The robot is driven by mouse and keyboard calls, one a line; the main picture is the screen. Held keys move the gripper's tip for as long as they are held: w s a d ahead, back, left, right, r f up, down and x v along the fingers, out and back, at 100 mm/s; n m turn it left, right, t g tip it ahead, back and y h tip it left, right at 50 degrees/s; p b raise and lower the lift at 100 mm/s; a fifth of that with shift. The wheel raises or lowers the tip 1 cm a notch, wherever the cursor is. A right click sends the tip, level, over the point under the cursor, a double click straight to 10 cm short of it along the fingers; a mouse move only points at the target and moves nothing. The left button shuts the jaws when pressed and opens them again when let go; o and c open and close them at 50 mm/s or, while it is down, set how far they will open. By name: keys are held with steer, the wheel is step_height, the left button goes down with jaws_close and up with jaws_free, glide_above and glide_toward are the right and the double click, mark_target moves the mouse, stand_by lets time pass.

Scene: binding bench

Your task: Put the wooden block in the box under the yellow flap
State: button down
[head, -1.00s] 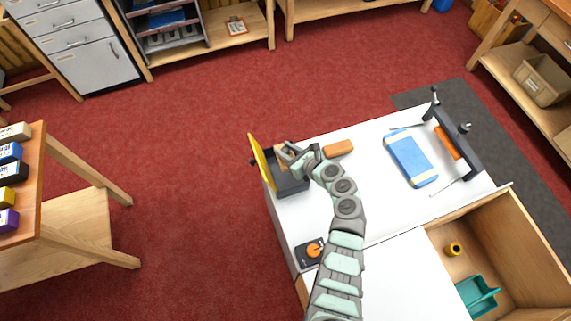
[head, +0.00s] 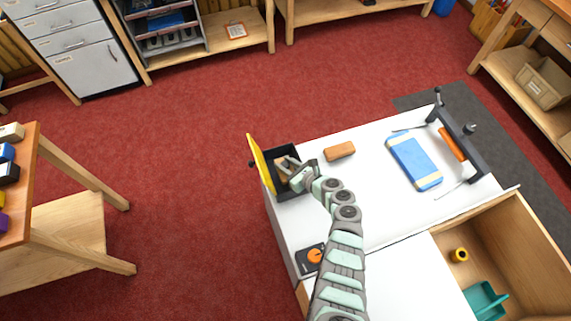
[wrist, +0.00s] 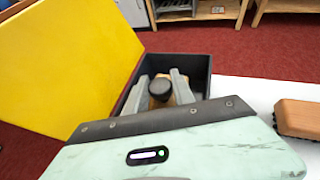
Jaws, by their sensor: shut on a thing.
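The dark box (head: 289,151) stands at the left end of the white bench top, and its dark wall shows in the wrist view (wrist: 192,64). The yellow flap (head: 260,164) is raised on the box's left side and fills the upper left of the wrist view (wrist: 65,60). My gripper (head: 287,169) is at the box opening, with both fingers inside its outline in the wrist view (wrist: 160,90). It is shut on the wooden block (wrist: 182,94), which has a dark round knob on top. The block's underside is hidden, so I cannot tell if it touches the box floor.
A wooden-backed brush (head: 340,151) lies just right of the box. Farther right are a blue book-like block (head: 414,162) and a dark press frame (head: 460,143). A dark device with an orange knob (head: 311,258) sits at the bench's left front. White bench top lies clear between.

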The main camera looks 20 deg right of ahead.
steer(key=shift+f+b, duration=0.4)
steer(key=shift+f, duration=0.2)
steer(key=c, duration=1.1)
jaws_free()
steer(key=shift+o, duration=0.2)
steer(key=shift+r, duration=0.2)
steer(key=shift+s+r+p, duration=0.2)
steer(key=shift+r+p, duration=0.6)
steer(key=p+v, duration=0.2)
steer(key=v, duration=0.9)
steer(key=shift+s+f, duration=0.15)
steer(key=shift+s, duration=0.1)
steer(key=shift+d, duration=0.1)
